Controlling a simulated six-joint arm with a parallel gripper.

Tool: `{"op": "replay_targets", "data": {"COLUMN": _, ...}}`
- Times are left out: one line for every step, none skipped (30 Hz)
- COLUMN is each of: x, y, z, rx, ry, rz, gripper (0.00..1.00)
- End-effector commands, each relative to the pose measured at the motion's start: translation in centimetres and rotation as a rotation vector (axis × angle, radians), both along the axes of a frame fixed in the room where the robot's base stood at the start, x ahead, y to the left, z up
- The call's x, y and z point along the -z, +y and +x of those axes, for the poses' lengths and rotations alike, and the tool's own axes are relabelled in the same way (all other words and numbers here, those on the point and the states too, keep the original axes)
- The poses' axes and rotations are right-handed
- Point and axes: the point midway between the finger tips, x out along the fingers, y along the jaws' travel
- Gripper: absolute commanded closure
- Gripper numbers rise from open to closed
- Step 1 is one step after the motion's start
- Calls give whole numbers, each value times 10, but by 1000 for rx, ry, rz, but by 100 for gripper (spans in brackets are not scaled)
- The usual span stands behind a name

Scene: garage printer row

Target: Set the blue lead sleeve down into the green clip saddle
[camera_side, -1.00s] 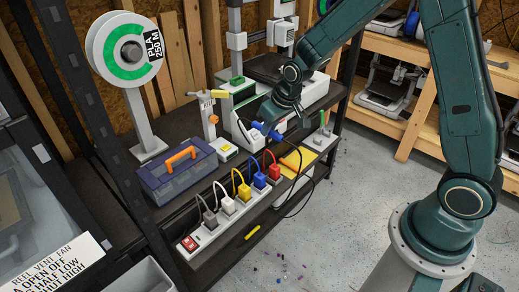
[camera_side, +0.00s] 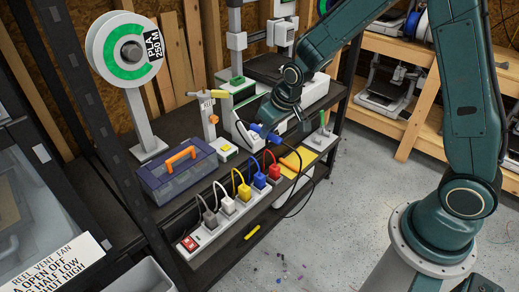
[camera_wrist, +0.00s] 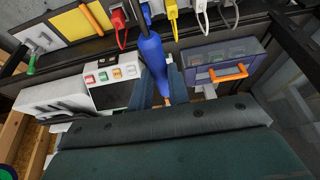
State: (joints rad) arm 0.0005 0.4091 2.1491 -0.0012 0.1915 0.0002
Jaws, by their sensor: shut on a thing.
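The blue lead sleeve (camera_side: 257,129) is held by my gripper (camera_side: 271,128), above the near edge of the bench, behind the power strip. In the wrist view the sleeve (camera_wrist: 152,50) runs up and away between the two shut fingers (camera_wrist: 162,88). A dark lead trails from it. A pale block with a row of small coloured parts stands left of the sleeve in the wrist view. A green one (camera_wrist: 103,76) among them looks like the clip saddle, but it is too small to be sure. The sleeve appears apart from it. In the side view my gripper hides that area.
A power strip (camera_side: 190,242) with coloured plugs lines the bench front. A blue toolbox (camera_side: 160,186) with an orange handle stands to the left. A yellow pad (camera_side: 297,160) lies on the right, and a spool stand (camera_side: 141,120) is at the back left.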

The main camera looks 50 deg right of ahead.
Motion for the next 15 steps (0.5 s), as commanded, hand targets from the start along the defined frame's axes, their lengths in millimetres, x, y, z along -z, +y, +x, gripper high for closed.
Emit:
{"op": "replay_targets", "data": {"x": -2, "y": 0, "z": 0, "rx": 1, "ry": -2, "rz": 1, "gripper": 100}}
{"op": "replay_targets", "data": {"x": -3, "y": 0, "z": 1, "rx": 1, "ry": -2, "rz": 3, "gripper": 100}}
{"op": "replay_targets", "data": {"x": -5, "y": 0, "z": 1, "rx": 1, "ry": -3, "rz": 5, "gripper": 100}}
{"op": "replay_targets", "data": {"x": -8, "y": 0, "z": 1, "rx": 1, "ry": -4, "rz": 6, "gripper": 100}}
{"op": "replay_targets", "data": {"x": -10, "y": -1, "z": 1, "rx": 1, "ry": -5, "rz": 8, "gripper": 100}}
{"op": "replay_targets", "data": {"x": -14, "y": -1, "z": 1, "rx": 2, "ry": -5, "rz": 12, "gripper": 100}}
{"op": "replay_targets", "data": {"x": -16, "y": -1, "z": 1, "rx": 2, "ry": -4, "rz": 14, "gripper": 100}}
{"op": "replay_targets", "data": {"x": -20, "y": -1, "z": 1, "rx": 2, "ry": -5, "rz": 17, "gripper": 100}}
{"op": "replay_targets", "data": {"x": -25, "y": 0, "z": 1, "rx": 1, "ry": -6, "rz": 22, "gripper": 100}}
{"op": "replay_targets", "data": {"x": -28, "y": 0, "z": 1, "rx": 0, "ry": -5, "rz": 26, "gripper": 100}}
{"op": "replay_targets", "data": {"x": -30, "y": 0, "z": 1, "rx": 0, "ry": -4, "rz": 28, "gripper": 100}}
{"op": "replay_targets", "data": {"x": -34, "y": 0, "z": 1, "rx": 1, "ry": -4, "rz": 32, "gripper": 100}}
{"op": "replay_targets", "data": {"x": -37, "y": 0, "z": 1, "rx": 2, "ry": -4, "rz": 34, "gripper": 100}}
{"op": "replay_targets", "data": {"x": -40, "y": -1, "z": 1, "rx": 2, "ry": -5, "rz": 38, "gripper": 100}}
{"op": "replay_targets", "data": {"x": -45, "y": -1, "z": 1, "rx": 2, "ry": -5, "rz": 42, "gripper": 100}}
